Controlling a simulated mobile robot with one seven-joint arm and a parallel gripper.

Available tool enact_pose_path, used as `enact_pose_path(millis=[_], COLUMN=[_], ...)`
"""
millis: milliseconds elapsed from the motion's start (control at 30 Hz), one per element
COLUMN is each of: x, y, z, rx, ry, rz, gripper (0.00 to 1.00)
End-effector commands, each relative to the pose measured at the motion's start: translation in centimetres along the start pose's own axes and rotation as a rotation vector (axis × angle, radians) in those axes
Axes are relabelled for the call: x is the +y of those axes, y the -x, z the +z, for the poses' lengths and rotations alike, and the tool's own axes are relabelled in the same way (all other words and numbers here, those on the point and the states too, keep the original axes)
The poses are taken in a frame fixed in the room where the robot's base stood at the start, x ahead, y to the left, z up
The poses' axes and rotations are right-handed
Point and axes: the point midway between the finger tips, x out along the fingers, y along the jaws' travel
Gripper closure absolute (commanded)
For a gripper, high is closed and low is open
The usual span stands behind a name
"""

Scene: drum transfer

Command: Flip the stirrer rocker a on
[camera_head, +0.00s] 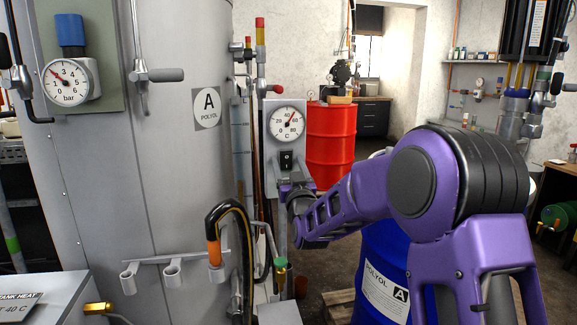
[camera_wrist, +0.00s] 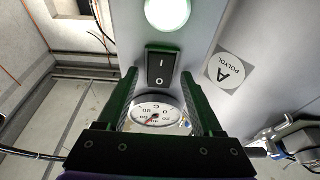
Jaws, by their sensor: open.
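The stirrer rocker (camera_head: 286,160) is a small black switch on a narrow grey panel (camera_head: 271,150), below a round temperature gauge (camera_head: 287,123). In the wrist view the rocker (camera_wrist: 162,67) shows an I mark at its upper end and an O mark at its lower end; this view is upside down, as the gauge (camera_wrist: 157,115) lettering shows. I cannot tell which end is pressed in. My gripper (camera_head: 291,188) is just below the rocker in the head view. In the wrist view my gripper (camera_wrist: 161,78) is open and empty, its fingers on either side of the rocker; contact is not visible.
A round white lamp (camera_wrist: 166,12) glows on the same panel. The grey polyol tank (camera_head: 160,130) stands left of the panel, with a black hose (camera_head: 228,210) in front. A blue drum (camera_head: 383,270) stands under my arm, and a red drum (camera_head: 330,140) stands behind.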

Motion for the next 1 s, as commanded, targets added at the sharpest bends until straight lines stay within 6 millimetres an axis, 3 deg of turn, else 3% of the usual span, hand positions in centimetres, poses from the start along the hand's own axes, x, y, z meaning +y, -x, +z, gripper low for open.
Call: enact_pose_path(millis=[267, 800, 1000], x=[0.0, 0.0, 0.0], y=[1.4, 13.2, 16.3], z=[0.0, 0.0, 0.0], rx=[-0.001, -0.002, -0.002], ry=[0.001, 0.001, 0.000], rz=[0.000, 0.000, 0.000], gripper=[0.32, 0.32, 0.32])
